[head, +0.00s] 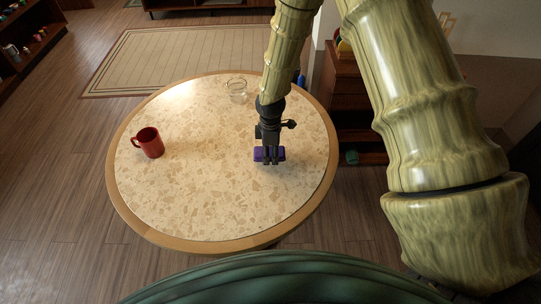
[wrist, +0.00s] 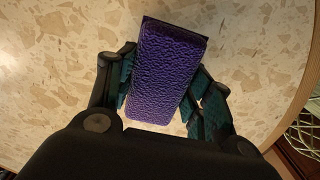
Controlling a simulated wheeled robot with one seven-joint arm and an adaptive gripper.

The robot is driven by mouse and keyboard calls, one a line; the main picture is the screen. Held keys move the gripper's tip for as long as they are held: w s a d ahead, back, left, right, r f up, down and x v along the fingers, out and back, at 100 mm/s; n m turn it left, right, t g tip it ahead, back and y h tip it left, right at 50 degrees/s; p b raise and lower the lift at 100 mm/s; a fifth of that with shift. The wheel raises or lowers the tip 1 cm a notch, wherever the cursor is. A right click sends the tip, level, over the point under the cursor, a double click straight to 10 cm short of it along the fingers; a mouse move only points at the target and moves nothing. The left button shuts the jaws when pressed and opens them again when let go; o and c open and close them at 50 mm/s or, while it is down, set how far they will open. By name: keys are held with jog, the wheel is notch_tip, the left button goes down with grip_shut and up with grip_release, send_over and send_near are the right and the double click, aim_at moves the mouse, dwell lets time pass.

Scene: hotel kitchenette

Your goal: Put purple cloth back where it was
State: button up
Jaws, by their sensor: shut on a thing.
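The purple cloth (head: 259,154) is a small purple block-like bundle with a rough surface, at the right part of the round table in the head view. My gripper (head: 270,158) points down over it and is shut on it. In the wrist view the purple cloth (wrist: 165,70) lies between the two fingers of my gripper (wrist: 160,95), with a finger against each long side. I cannot tell whether the cloth touches the tabletop or hangs just above it.
The round speckled table (head: 215,205) has a wooden rim. A red mug (head: 150,143) stands at its left, and a clear glass vessel (head: 237,91) near its back edge. The middle and front are clear. A dark wooden shelf unit (head: 350,100) stands behind to the right.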

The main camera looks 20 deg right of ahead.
aim_at(271, 157)
jog(key=shift+f+p, duration=0.45)
jog(key=shift+f, duration=0.9)
jog(key=shift+f, duration=0.15)
jog(key=o, duration=1.2)
jog(key=shift+c, duration=0.2)
jog(key=shift+r+b, duration=1.6)
jog(key=shift+r, duration=4.55)
